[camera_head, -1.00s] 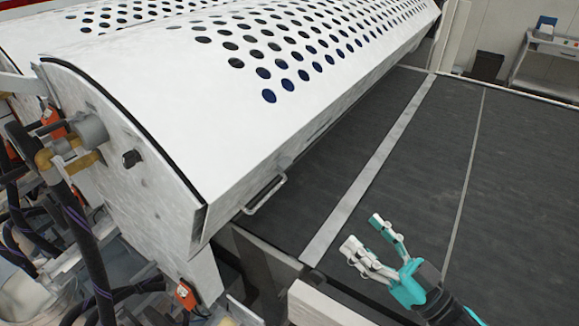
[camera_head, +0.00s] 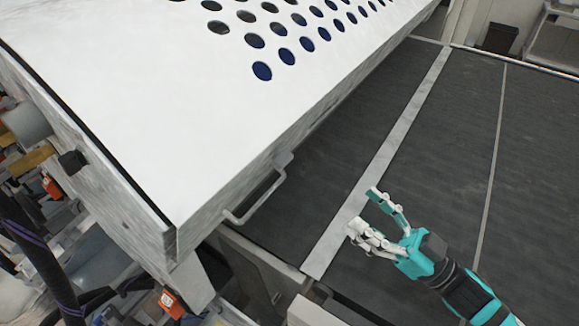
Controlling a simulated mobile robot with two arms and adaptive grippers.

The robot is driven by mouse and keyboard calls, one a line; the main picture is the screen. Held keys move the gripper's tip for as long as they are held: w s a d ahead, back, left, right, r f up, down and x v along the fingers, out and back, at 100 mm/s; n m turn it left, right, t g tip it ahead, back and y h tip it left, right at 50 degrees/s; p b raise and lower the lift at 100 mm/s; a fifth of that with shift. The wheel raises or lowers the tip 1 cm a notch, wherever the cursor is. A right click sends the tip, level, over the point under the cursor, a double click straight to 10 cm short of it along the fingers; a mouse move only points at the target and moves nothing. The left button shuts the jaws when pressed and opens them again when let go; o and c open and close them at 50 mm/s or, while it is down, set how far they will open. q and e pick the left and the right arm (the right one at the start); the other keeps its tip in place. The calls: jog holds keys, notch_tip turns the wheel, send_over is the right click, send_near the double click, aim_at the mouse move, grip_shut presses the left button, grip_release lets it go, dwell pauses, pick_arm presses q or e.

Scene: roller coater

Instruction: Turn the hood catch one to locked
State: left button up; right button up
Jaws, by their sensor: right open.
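The white hood (camera_head: 150,100) with rows of round holes fills the left and upper part of the head view. A small black knob (camera_head: 72,161) sticks out of its end panel at the left. It may be the hood catch, but no marking shows and its setting cannot be told. A grey bar handle (camera_head: 258,197) sits on the hood's lower front edge. My right gripper (camera_head: 365,211) is open and empty above the dark belt, to the right of the handle and apart from it. My left gripper is out of view.
The dark belt (camera_head: 440,150) with a pale strip is clear of objects. Hoses (camera_head: 35,245), orange-tagged parts and a grey cylinder (camera_head: 25,122) crowd the left side below the hood's end. A dark bin (camera_head: 500,38) stands at the far right.

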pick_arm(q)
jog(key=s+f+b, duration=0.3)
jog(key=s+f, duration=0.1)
pick_arm(e)
notch_tip(320, 180, down, 4)
jog(key=p, duration=0.7)
send_near(283, 160)
jog(key=w+f+x, duration=0.1)
jog(key=x, duration=0.8)
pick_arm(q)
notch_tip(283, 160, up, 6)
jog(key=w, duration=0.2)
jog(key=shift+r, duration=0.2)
pick_arm(e)
jog(key=shift+s+d+r, duration=0.1)
jog(key=shift+s+d, duration=0.05)
jog(key=shift+s, duration=0.1)
jog(key=c, duration=1.2)
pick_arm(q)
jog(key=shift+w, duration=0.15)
pick_arm(e)
jog(key=shift+o, duration=0.2)
